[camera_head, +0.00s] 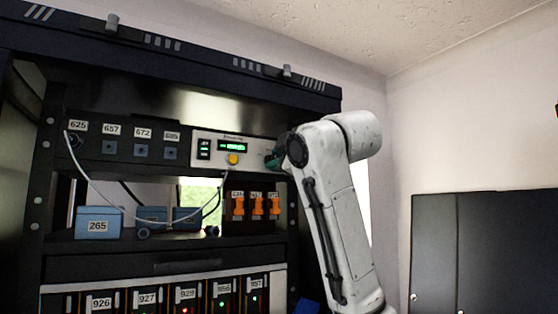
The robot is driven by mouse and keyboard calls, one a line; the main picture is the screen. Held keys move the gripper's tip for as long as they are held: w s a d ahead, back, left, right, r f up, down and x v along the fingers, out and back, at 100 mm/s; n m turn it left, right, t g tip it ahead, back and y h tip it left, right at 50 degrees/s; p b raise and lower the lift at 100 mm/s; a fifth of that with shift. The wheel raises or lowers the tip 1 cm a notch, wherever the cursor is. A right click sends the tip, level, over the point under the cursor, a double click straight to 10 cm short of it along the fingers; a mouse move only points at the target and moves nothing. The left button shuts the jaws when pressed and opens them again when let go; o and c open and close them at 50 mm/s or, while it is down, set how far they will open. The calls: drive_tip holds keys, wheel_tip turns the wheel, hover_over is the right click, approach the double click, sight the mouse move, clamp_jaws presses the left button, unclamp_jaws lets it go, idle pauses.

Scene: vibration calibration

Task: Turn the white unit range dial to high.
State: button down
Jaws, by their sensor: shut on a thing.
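The white unit (211,135) sits in the upper rack shelf, with a lit green display (233,147), a dark switch at its left and a yellow knob (233,159) below the display. My gripper (273,159) is at the right end of its front panel, reached from the right. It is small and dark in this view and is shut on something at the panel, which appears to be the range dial. The dial itself, its marks and its setting are hidden behind my gripper and wrist.
Numbered dark modules (142,150) stand left of the unit, with a pale cable (85,180) hanging from them. Blue boxes (98,222) and orange switches (257,207) are on the shelf below. A dark cabinet (500,250) stands at the right.

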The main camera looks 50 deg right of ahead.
drive_tip(key=m, duration=0.7)
drive_tip(key=shift+w+f, duration=0.1)
drive_tip(key=shift+f, duration=0.2)
idle(0.4)
drive_tip(key=c, duration=0.9)
unclamp_jaws()
drive_tip(key=shift+r, duration=0.1)
drive_tip(key=b+v, duration=0.4)
drive_tip(key=v, duration=0.7)
